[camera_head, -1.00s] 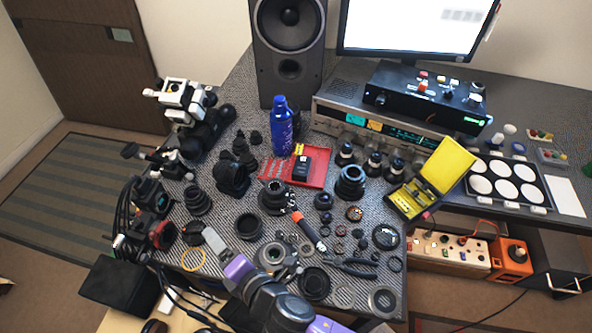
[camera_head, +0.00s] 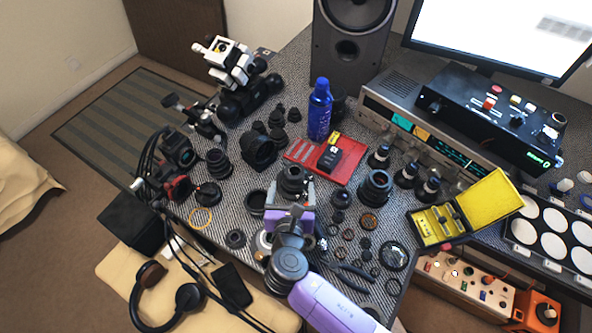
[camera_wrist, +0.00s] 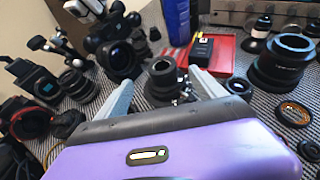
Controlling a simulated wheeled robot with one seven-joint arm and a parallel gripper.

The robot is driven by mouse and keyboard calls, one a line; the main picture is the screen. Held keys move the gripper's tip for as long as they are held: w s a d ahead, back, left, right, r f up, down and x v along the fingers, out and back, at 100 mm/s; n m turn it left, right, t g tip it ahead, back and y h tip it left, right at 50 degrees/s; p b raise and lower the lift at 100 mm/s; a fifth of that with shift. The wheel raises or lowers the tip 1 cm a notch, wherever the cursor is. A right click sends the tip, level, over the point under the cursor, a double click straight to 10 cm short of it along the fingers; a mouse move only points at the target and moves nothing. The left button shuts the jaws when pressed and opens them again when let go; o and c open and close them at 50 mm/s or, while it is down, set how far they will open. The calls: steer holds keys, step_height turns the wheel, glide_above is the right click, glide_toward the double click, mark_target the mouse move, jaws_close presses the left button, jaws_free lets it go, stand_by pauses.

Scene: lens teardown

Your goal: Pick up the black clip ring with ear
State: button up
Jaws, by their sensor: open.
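I cannot tell for certain which black ring has the ear. Dark round candidates include a black ring (camera_head: 256,203) left of my gripper and a small dark ring (camera_head: 236,238) farther to the front left. My gripper (camera_head: 291,187) is open and low over the middle of the table. Its grey fingers stand either side of a black lens barrel, which shows between and beyond the fingertips in the wrist view (camera_wrist: 162,77). Contact with the barrel cannot be told. My purple wrist hides the table just in front of it.
Small rings and caps crowd the right, with a larger black ring (camera_head: 394,256). A red tray (camera_head: 345,170), blue bottle (camera_head: 320,110) and black lens (camera_head: 375,187) stand beyond. A yellow case (camera_head: 478,210) lies open at right. Little table is bare.

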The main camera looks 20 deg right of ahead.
mark_target(295, 168)
steer(key=x, duration=0.7)
steer(key=shift+w+d+f, duration=0.1)
steer(key=shift+d+f, duration=0.1)
steer(key=shift+f, duration=0.15)
steer(key=c, duration=1.4)
